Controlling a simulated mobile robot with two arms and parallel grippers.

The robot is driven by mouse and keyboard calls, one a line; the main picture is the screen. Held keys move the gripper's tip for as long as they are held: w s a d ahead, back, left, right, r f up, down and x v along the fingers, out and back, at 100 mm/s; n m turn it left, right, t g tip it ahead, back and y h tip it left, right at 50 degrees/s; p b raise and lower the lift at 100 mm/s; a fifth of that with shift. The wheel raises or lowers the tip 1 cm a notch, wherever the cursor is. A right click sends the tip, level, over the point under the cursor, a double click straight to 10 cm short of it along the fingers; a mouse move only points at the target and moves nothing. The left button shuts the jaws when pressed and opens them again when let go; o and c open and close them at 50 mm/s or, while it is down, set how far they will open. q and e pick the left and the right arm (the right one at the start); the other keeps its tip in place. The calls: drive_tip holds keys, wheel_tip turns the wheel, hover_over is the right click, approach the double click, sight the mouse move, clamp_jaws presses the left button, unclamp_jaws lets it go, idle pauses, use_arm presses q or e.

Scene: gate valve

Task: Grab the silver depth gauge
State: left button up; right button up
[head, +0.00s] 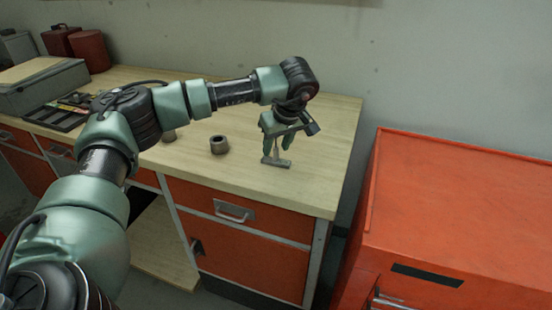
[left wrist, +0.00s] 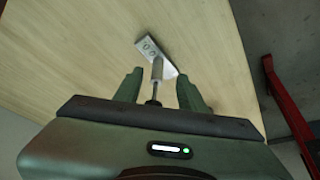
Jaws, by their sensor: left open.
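The silver depth gauge (head: 276,162) stands on the wooden bench top near its right front, its flat base on the wood and its stem pointing up. In the left wrist view its base plate (left wrist: 156,52) and stem (left wrist: 157,70) show, with the stem running toward the space between the fingers. My left gripper (head: 278,147) is open and points down just above the base, with a finger on either side of the stem. In the left wrist view the left gripper (left wrist: 158,90) shows a gap on both sides of the stem. My right gripper is in neither view.
A small grey metal ring (head: 219,145) stands on the bench (head: 330,130) left of the gauge. Another small part (head: 168,136) is partly behind my arm. A tool tray and grey case (head: 45,85) are at the far left. An orange cabinet (head: 460,220) stands to the right.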

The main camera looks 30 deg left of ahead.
sight(277, 148)
use_arm(q)
drive_tip(key=x, duration=0.2)
drive_tip(key=shift+w+a+f, duration=0.1)
drive_tip(key=shift+w+f, duration=0.2)
drive_tip(key=shift+f, duration=0.05)
drive_tip(key=shift+a+f, duration=0.1)
drive_tip(key=shift+f, duration=0.25)
clamp_jaws()
drive_tip(key=shift+r, duration=0.1)
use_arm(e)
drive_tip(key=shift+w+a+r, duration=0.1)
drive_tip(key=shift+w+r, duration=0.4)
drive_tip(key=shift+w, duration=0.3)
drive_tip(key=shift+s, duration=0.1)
